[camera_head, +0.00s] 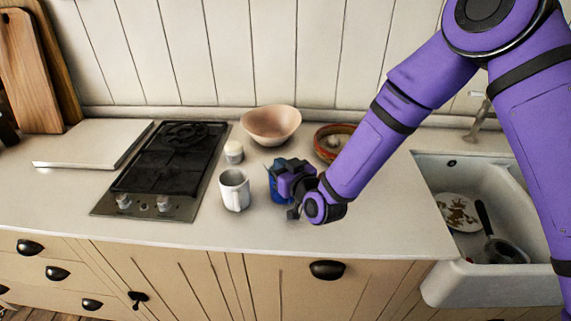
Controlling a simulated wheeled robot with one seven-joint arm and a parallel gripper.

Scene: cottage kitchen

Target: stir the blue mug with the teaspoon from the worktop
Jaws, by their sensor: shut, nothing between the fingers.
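The blue mug (274,187) stands on the worktop (225,228) right of the hob, mostly hidden behind my gripper. My gripper (292,213) is beside the mug, on its right and near side in the picture, with the fingers low. It is shut and holds nothing. I cannot tell whether it touches the mug. I do not see the teaspoon; my gripper and arm cover part of the worktop there.
A white mug (235,190) stands close left of the blue mug. A small white jar (233,152), a pinkish bowl (270,124) and a brown bowl (322,150) are behind. The black hob (160,165) is left, the sink (440,272) right. The front worktop looks clear.

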